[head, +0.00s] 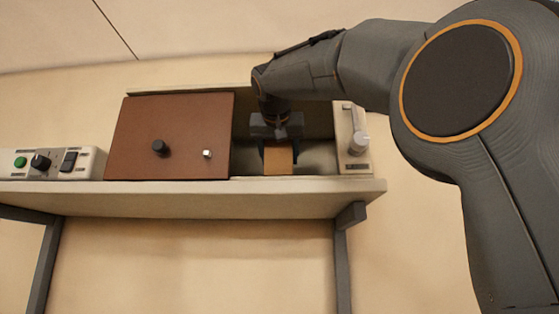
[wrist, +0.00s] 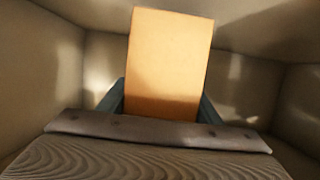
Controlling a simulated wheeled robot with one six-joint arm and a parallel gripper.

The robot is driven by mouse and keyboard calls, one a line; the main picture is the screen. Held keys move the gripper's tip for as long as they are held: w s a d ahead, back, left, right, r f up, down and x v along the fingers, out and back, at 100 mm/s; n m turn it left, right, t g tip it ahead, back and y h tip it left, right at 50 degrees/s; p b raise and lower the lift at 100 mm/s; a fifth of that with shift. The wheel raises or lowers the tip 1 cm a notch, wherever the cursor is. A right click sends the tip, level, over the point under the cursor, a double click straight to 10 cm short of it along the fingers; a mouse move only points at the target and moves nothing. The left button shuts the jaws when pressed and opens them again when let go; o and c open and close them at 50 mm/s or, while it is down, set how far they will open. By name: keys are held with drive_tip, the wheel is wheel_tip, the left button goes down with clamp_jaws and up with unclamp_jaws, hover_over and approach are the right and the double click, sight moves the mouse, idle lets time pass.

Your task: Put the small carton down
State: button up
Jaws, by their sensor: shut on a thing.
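The small carton (head: 278,161) is a plain orange-brown box. My gripper (head: 278,153) is shut on it, with one finger at each side, inside the open right part of a cabinet on a shelf. In the wrist view the carton (wrist: 168,62) stands out beyond the two dark fingers (wrist: 160,108), with pale inner walls around it. The head view shows the carton low in the opening, close to the shelf level. I cannot tell whether its underside touches the cabinet floor.
A brown sliding panel (head: 180,125) with a dark knob covers the cabinet's left part. A pale upright block with a lever (head: 355,142) bounds the opening on the right. A control box (head: 48,163) with a green button sits left on the shelf (head: 200,196). Cabinet walls are close around my gripper.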

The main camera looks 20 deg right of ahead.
sight(278, 147)
drive_tip(key=shift+f, duration=0.9)
drive_tip(key=shift+f, duration=0.15)
drive_tip(key=o, duration=1.3)
drive_tip(key=b+v, duration=0.3)
drive_tip(key=v, duration=0.8)
drive_tip(key=shift+s+a+r, duration=0.1)
drive_tip(key=shift+s+r, duration=0.1)
drive_tip(key=shift+s, duration=0.3)
